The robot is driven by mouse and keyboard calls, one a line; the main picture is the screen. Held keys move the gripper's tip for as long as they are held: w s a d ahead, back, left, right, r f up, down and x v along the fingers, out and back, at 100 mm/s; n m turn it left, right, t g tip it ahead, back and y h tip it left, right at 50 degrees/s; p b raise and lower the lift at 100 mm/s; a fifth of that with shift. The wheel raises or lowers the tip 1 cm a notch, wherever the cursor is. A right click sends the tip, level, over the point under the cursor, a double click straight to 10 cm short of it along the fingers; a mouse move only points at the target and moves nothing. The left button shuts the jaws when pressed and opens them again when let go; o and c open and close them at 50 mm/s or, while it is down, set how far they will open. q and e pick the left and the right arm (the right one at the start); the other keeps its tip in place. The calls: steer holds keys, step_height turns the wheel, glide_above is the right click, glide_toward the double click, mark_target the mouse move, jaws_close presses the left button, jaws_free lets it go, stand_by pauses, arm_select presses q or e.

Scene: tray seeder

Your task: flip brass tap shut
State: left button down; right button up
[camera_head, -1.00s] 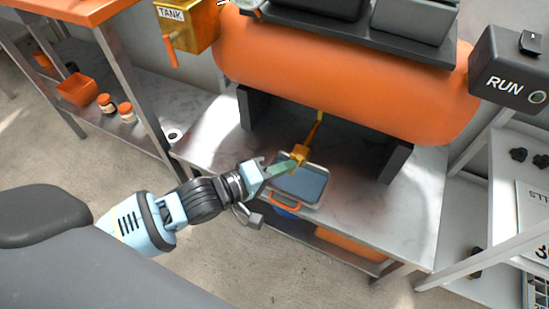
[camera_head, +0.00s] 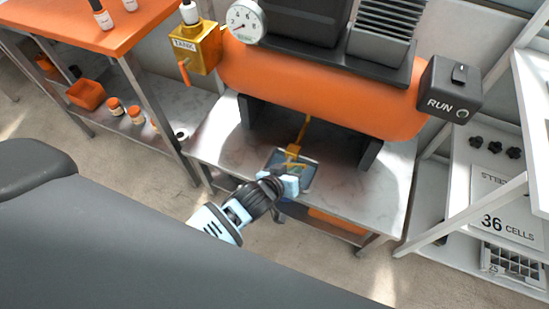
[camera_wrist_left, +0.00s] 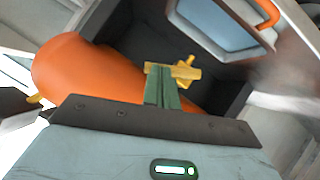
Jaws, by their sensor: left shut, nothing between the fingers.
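The brass tap (camera_head: 293,150) hangs on a thin brass pipe below the orange tank (camera_head: 320,90), above a shallow tray. In the left wrist view the tap (camera_wrist_left: 186,70) shows a body with short arms sticking out, right by my fingertips. My left gripper (camera_head: 291,172) is at the tray, just in front of and below the tap in the head view. Its green fingers (camera_wrist_left: 161,84) are shut together and hold nothing. They overlap the tap in the left wrist view; I cannot tell whether they touch it. My right gripper is not in view.
The tray (camera_head: 311,177) sits on the marble-like bench (camera_head: 350,193), partly hidden by my gripper; its orange handle (camera_wrist_left: 267,12) shows in the wrist view. Dark supports (camera_head: 369,152) flank the space under the tank. A brass TANK box (camera_head: 196,47) with an orange lever stands upper left.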

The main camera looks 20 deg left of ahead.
arm_select(q)
steer(key=shift+d+f+m+y, duration=0.3)
steer(key=shift+f+m+y, duration=0.15)
steer(key=shift+y, duration=0.25)
steer(key=shift+a, duration=0.25)
steer(key=shift+a+f, duration=0.3)
steer(key=shift+a, duration=0.25)
steer(key=shift+p, duration=0.35)
